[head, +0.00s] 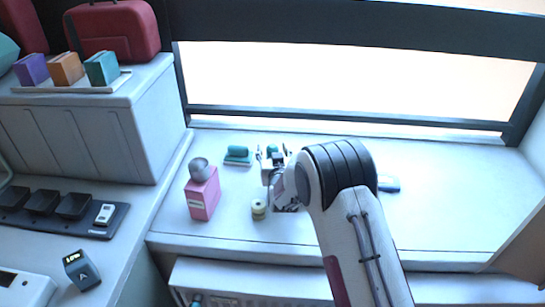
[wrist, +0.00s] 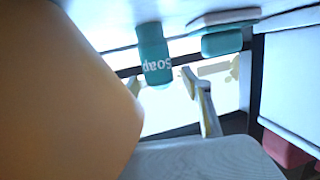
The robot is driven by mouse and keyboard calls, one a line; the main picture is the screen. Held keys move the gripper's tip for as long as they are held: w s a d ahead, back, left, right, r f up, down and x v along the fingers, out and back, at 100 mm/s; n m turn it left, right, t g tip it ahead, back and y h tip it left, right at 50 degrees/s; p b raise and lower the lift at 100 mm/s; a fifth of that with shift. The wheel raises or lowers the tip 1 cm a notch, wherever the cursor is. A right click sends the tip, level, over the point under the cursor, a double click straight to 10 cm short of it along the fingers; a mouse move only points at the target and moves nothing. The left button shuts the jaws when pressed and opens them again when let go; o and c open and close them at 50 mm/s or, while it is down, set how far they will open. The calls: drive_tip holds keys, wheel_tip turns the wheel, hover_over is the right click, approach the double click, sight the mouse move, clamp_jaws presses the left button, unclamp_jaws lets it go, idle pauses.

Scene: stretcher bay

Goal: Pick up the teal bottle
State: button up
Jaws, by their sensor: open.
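The teal bottle (wrist: 155,56) shows upside down in the wrist view, with the word "Soap" on it. In the head view only a small teal part of the bottle (head: 272,150) shows, between the fingers of my gripper (head: 273,155). My gripper is open. In the wrist view its fingers (wrist: 172,92) point toward the bottle, one on each side of its line. I cannot tell whether they touch it. My wrist hides much of the bottle in the head view.
A teal block-like item on a pale base (head: 238,156) lies just left of the bottle. A pink box (head: 203,196) with a grey ball-like top and a small cream roll (head: 259,209) stand nearer. A large tan shape (wrist: 60,90) blocks the wrist view's left. The shelf's right is mostly clear.

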drive_tip(key=c, duration=1.2)
drive_tip(key=shift+c, duration=0.2)
drive_tip(key=shift+r, duration=0.2)
drive_tip(key=shift+r, duration=4.85)
